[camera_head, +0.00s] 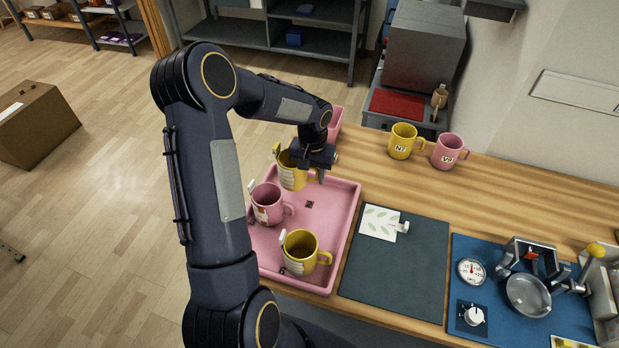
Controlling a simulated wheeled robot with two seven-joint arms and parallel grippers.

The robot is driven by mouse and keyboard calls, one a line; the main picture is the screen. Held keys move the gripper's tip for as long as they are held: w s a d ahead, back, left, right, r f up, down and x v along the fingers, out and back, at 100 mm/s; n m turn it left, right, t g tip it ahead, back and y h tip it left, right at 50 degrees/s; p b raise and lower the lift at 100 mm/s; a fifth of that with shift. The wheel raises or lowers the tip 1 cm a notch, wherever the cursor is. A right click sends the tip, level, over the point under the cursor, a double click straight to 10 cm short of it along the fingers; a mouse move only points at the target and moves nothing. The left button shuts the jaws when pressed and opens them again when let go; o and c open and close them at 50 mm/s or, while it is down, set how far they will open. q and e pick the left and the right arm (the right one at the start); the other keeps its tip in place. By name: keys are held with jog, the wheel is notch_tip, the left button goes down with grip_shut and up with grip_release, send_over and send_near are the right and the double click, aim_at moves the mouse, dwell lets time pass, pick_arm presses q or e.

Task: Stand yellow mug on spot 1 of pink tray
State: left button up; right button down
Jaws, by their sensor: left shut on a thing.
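My left gripper (318,165) is shut on a yellow mug (291,178) at the far end of the pink tray (333,245). The arm hides part of this mug, and I cannot tell whether its base touches the tray. A pink mug (266,206) stands at the tray's left side, partly behind my arm. Another yellow mug (299,254) stands near the tray's front, handle to the right. A small dark mark (309,204) shows on the tray floor. I cannot read which spot is which. My right gripper is not in view.
A yellow mug (402,141) and a pink mug (449,151) stand at the back of the wooden table (400,183). A dark mat (396,270) with a leaf-print sheet (379,222) lies right of the tray. A press (527,290) stands on a blue mat at right.

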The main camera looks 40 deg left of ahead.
pick_arm(q)
jog(key=shift+w+a+f, duration=0.1)
jog(key=shift+a+f, duration=0.1)
jog(key=shift+a, duration=0.05)
jog(key=f, duration=0.3)
jog(key=shift+a+f+p, duration=0.1)
jog(key=shift+a+p, duration=0.2)
jog(key=shift+w+f, duration=0.1)
jog(key=shift+f, duration=0.3)
jog(key=shift+f, duration=0.15)
jog(key=o, duration=1.2)
